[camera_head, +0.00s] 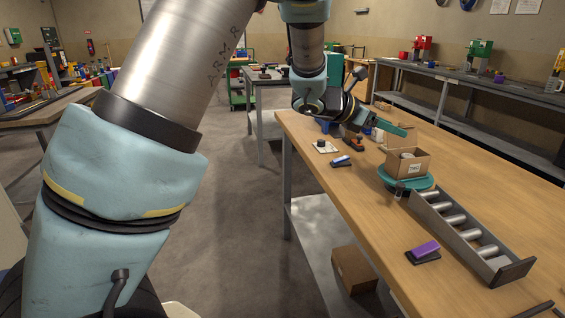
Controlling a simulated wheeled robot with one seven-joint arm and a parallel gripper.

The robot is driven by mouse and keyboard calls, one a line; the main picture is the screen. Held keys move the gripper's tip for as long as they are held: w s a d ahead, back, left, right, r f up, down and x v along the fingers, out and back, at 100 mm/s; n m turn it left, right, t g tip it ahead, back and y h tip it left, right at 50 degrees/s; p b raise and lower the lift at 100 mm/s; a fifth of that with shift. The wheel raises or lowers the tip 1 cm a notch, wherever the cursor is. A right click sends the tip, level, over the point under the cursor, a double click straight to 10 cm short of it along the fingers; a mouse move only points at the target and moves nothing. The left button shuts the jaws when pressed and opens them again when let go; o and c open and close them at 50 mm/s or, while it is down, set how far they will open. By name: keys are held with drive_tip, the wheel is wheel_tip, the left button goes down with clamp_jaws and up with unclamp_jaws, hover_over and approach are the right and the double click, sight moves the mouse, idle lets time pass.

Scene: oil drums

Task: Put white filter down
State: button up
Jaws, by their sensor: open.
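My gripper (384,131) is over the far part of the wooden workbench, at the end of my arm, with a long teal finger pointing right. It is open. A small white item (377,134) shows just below the teal finger, partly hidden by it; it may be the white filter, and I cannot tell whether it touches the bench or the finger. An open cardboard box (408,166) stands just right of and nearer than the gripper, on a round teal turntable (420,184). A pale round item (407,155) shows inside the box.
A metal roller rack (455,228) runs along the bench from the turntable. A purple-topped item (424,250) and a blue-topped item (341,161) lie near the bench's left edge. Between these two, the wooden top (365,200) is clear.

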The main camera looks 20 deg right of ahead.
drive_tip(key=w+a+f+n+t+y, duration=0.15)
drive_tip(key=w+a+n+t, duration=0.25)
drive_tip(key=w+a+n, duration=0.5)
drive_tip(key=w+a+n+t+y, duration=0.35)
drive_tip(key=w+a+n, duration=0.25)
drive_tip(key=a+n, duration=0.5)
drive_tip(key=a+f+n+t+y, duration=0.2)
drive_tip(key=a+f+n+y, duration=0.15)
drive_tip(key=a+n, duration=0.85)
drive_tip(key=s+a+f+n+g+y, duration=0.3)
drive_tip(key=s+a+n+y, duration=0.15)
drive_tip(key=a+n, duration=0.6)
drive_tip(key=s+a+f+n+g, duration=0.1)
drive_tip(key=s+a+n+g, duration=0.1)
drive_tip(key=s+a+n, duration=0.2)
drive_tip(key=s+a+f+n+g, duration=0.1)
drive_tip(key=s+a+n+g, duration=0.1)
drive_tip(key=s+a+n, duration=0.2)
drive_tip(key=s+n, duration=0.3)
drive_tip(key=s, duration=0.2)
drive_tip(key=shift+s+a+f, duration=0.15)
drive_tip(key=shift+s, duration=0.1)
